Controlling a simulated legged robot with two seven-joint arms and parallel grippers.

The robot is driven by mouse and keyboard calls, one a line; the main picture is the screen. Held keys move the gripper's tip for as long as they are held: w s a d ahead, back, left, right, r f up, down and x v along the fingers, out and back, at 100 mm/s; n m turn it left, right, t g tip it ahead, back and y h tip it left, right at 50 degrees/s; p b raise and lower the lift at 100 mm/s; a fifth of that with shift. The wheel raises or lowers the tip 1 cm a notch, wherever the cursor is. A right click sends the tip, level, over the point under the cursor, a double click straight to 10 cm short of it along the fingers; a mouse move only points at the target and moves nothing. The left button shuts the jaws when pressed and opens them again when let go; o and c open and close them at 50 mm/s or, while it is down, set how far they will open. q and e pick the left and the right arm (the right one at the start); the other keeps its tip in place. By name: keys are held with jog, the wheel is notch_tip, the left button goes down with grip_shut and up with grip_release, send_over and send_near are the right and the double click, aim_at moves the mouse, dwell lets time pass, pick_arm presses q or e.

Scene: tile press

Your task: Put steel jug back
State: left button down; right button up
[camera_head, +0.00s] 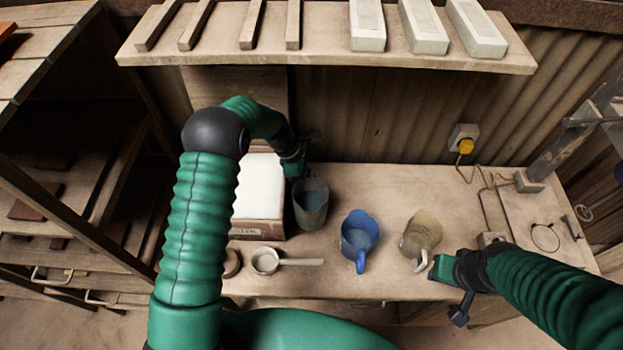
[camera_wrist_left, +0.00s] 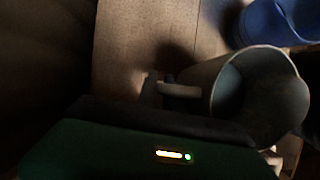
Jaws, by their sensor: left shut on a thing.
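The steel jug (camera_head: 311,208) is a grey open-topped jug beside the white block on the bench. My left gripper (camera_head: 294,168) is at its far side, shut on its handle. In the left wrist view the jug (camera_wrist_left: 262,100) is upright or nearly so, with its handle reaching left to the dark fingers (camera_wrist_left: 152,90). I cannot tell whether its base touches the bench. My right gripper (camera_head: 436,268) is low at the bench's front right, close to the beige jug's handle; its fingers are too small to read.
A blue jug (camera_head: 359,236) and a beige jug (camera_head: 421,236) stand to the right of the steel jug. A white block (camera_head: 260,190) in a wooden box is to its left. A ladle (camera_head: 266,261) lies in front. A shelf (camera_head: 320,58) overhangs the back.

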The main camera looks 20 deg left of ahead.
pick_arm(q)
jog(key=c, duration=1.8)
grip_release()
jog(key=shift+s, duration=0.1)
jog(key=o, duration=0.3)
jog(key=shift+d, duration=0.2)
